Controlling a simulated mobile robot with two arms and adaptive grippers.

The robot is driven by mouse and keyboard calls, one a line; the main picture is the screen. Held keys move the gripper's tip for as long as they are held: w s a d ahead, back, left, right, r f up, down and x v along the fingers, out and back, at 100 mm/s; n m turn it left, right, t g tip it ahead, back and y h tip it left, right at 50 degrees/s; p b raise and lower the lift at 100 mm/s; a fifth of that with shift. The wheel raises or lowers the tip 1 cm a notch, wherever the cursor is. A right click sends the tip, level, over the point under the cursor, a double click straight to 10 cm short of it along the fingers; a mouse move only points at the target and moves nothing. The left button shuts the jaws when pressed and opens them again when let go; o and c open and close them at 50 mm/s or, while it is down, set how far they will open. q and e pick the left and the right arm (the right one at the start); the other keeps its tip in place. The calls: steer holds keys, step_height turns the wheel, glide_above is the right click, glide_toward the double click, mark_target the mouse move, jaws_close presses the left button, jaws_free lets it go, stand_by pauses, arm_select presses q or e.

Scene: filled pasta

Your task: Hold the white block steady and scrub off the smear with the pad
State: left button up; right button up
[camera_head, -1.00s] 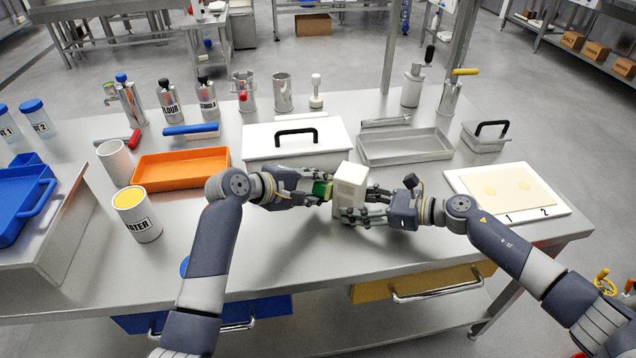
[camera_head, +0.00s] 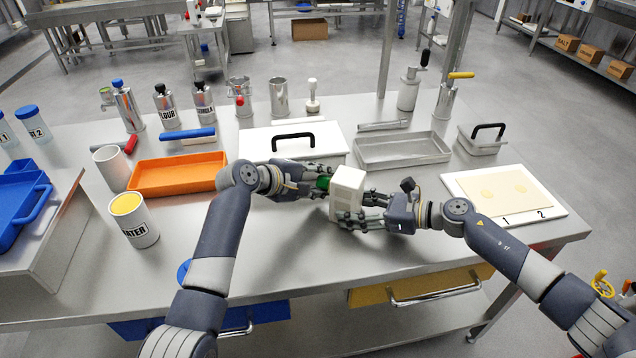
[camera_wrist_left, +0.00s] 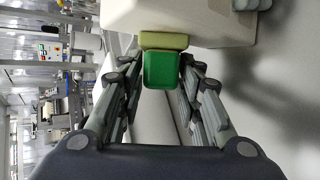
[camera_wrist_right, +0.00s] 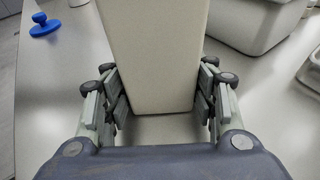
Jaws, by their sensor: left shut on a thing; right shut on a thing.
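The white block (camera_head: 347,190) stands upright above the middle of the steel table. My right gripper (camera_head: 350,217) is shut on its lower part; in the right wrist view the fingers sit on both sides of the block (camera_wrist_right: 155,60). My left gripper (camera_head: 322,180) is shut on the pad, a green holder (camera_wrist_left: 161,70) with a yellow-green face (camera_wrist_left: 163,41). In the left wrist view the pad's face is against or very close to the block's side; I cannot tell firm contact. No smear shows; the face towards the pad is mostly hidden.
An orange tray (camera_head: 140,180), a water can (camera_head: 145,234) and a white lidded box (camera_head: 250,142) stand left and behind. A grey tray (camera_head: 371,163) is behind, and a white board with dough (camera_head: 463,186) at right.

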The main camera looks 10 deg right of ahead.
mark_target(319, 187)
arm_select(q)
steer(key=shift+s+d+r, duration=0.1)
steer(key=shift+r, duration=0.5)
steer(key=shift+s+a, duration=0.6)
steer(key=shift+s, duration=0.2)
steer(key=shift+s+a, duration=0.6)
steer(key=shift+s, duration=0.2)
steer(key=shift+s+d, duration=0.1)
steer(key=shift+w+d, duration=0.55)
steer(key=shift+w, duration=0.35)
steer(key=shift+w+d, duration=0.5)
steer(key=shift+w, duration=0.35)
steer(key=shift+s+a, duration=0.55)
steer(key=shift+s, duration=0.35)
steer(key=shift+s+a, duration=0.5)
steer(key=shift+s, duration=0.35)
steer(key=shift+w, duration=0.15)
